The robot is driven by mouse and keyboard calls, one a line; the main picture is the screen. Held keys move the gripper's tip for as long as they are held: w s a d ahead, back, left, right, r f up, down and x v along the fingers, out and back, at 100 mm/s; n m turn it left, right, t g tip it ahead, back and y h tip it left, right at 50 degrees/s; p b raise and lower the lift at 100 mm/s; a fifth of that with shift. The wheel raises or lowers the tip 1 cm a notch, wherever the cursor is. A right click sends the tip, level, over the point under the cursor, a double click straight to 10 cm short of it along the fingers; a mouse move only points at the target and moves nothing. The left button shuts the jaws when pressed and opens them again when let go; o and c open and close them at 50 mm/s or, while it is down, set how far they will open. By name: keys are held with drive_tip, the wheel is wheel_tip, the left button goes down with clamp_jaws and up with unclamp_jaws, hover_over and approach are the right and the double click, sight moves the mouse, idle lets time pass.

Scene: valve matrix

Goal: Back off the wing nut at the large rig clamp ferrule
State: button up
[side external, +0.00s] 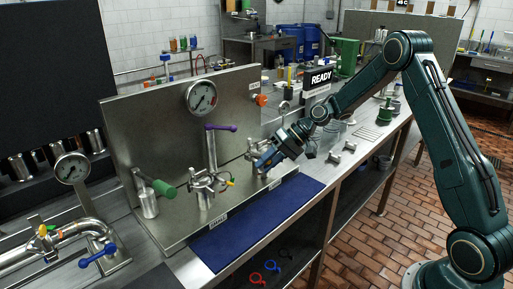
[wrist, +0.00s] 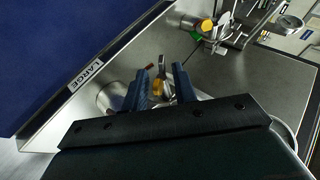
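Gaps show between the nut and the fingers. A label reading LARGE (wrist: 86,75) is on the panel edge close by. In the side view my gripper (side external: 268,158) is at the right-hand clamp ferrule (side external: 254,150), and its fingers hide the nut there. Part of the clamp is hidden behind my gripper in the wrist view.
Another clamp (side external: 203,185) with a yellow nut and a purple-handled valve (side external: 221,127) stand to the left. A green handle (side external: 164,188) and pressure gauge (side external: 201,97) are farther left and above. The blue mat (side external: 255,223) in front is clear.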

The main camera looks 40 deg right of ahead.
drive_tip(key=shift+a+r+n+h, duration=0.1)
drive_tip(key=shift+a+n+h, duration=0.15)
drive_tip(key=shift+h, duration=0.7)
drive_tip(key=shift+a+r+n+h, duration=0.1)
drive_tip(key=shift+n+h, duration=0.15)
drive_tip(key=shift+h, duration=0.7)
drive_tip(key=shift+a+n+h, duration=0.15)
drive_tip(key=shift+n+h, duration=0.1)
drive_tip(key=shift+h, duration=0.8)
drive_tip(key=shift+a+n+h, duration=0.15)
drive_tip(key=shift+n+h, duration=0.1)
drive_tip(key=shift+h, duration=0.8)
drive_tip(key=shift+s+d+r, duration=0.1)
drive_tip(key=shift+r, duration=0.3)
drive_tip(key=v, duration=1.3)
drive_tip(key=w+r+m+g+h, duration=0.1)
drive_tip(key=w+m+g+h, duration=0.3)
drive_tip(key=m, duration=0.5)
drive_tip(key=w+a+m+g, duration=0.1)
drive_tip(key=a+m, duration=0.5)
drive_tip(key=m, duration=0.3)
drive_tip(key=shift+a, duration=0.35)
